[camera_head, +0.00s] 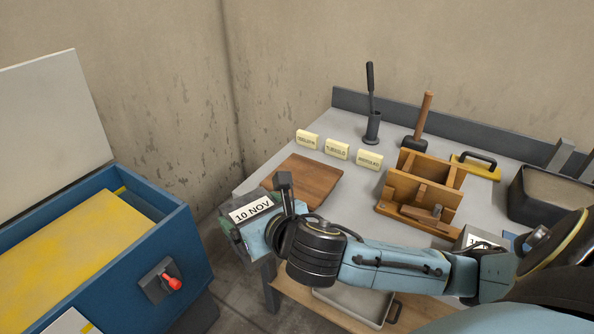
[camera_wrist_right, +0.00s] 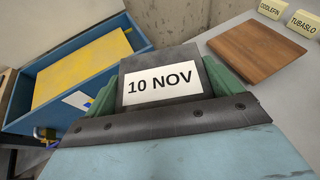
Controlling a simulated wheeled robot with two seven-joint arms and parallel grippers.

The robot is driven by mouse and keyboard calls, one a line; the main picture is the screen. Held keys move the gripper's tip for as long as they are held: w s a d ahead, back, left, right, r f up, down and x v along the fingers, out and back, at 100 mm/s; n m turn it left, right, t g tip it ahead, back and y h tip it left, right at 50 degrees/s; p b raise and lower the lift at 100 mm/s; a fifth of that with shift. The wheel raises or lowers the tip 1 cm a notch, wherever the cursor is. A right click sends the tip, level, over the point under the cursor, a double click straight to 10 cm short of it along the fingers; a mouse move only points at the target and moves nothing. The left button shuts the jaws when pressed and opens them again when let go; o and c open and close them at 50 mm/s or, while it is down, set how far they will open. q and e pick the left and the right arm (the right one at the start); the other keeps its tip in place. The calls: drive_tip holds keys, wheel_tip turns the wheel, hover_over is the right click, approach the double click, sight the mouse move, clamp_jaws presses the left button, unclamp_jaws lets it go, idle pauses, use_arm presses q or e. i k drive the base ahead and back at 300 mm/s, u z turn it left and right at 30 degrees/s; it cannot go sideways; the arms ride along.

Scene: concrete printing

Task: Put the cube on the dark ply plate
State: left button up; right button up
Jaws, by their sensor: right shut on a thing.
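A dark grey cube with a white "10 NOV" label (camera_head: 252,208) is in my right gripper (camera_head: 243,220), near the table's left end. In the right wrist view the label of the cube (camera_wrist_right: 163,86) faces the camera, and the green fingers of the gripper (camera_wrist_right: 162,98) press on its two sides. The brown ply plate (camera_head: 304,181) lies flat and bare on the grey table, behind and right of the cube. It also shows in the right wrist view (camera_wrist_right: 262,50), apart from the cube. My left gripper is not in view.
Yellow name blocks (camera_head: 337,150) stand behind the plate. A wooden mould (camera_head: 402,187), a mallet (camera_head: 423,118) and a dark tray (camera_head: 550,196) are farther right. Another labelled cube (camera_head: 474,240) is partly hidden by my arm. A blue open tank (camera_head: 150,240) stands left, beyond a floor gap.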

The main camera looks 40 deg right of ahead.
sight(303, 176)
drive_tip(key=z, duration=0.5)
drive_tip(key=i, duration=1)
drive_tip(key=z, duration=0.65)
